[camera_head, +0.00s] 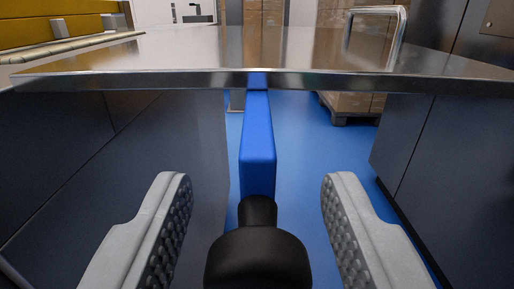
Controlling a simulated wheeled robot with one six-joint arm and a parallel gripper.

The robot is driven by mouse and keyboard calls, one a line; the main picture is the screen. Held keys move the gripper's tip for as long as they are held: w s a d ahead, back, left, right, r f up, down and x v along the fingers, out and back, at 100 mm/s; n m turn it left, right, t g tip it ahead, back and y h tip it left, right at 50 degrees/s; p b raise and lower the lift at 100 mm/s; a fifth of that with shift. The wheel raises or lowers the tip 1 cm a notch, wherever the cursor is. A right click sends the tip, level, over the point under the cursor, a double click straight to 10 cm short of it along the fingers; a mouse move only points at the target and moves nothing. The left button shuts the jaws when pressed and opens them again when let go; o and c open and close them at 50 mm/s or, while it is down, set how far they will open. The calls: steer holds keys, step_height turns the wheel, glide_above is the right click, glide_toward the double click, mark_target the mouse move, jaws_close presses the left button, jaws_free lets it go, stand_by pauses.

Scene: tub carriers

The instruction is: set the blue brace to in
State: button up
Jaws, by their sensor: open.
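The blue brace (258,150) hangs down from the front edge of the metal tabletop, in the middle of the view. It reaches toward me and ends in a black knob (258,259) with a narrower black neck. My gripper (257,195) is open, with one grey ribbed finger to the left and one to the right of the knob and the brace's lower end. Neither finger appears to touch them. The brace's top meets the underside of the tabletop edge.
The shiny metal tabletop (190,55) spans the view above the brace. Dark cabinet panels stand left (150,160) and right (455,160). Blue floor (325,165) shows between them. Boxes on a pallet (350,105) stand behind. A metal-framed opening or tub (375,38) is at the upper right.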

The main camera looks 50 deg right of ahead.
steer(key=shift+w+d, duration=0.3)
steer(key=shift+d, duration=0.1)
jaws_close()
steer(key=w+a, duration=0.8)
steer(key=w, duration=0.1)
steer(key=shift+w, duration=0.2)
steer(key=shift+r, duration=0.1)
jaws_free()
stand_by(0.4)
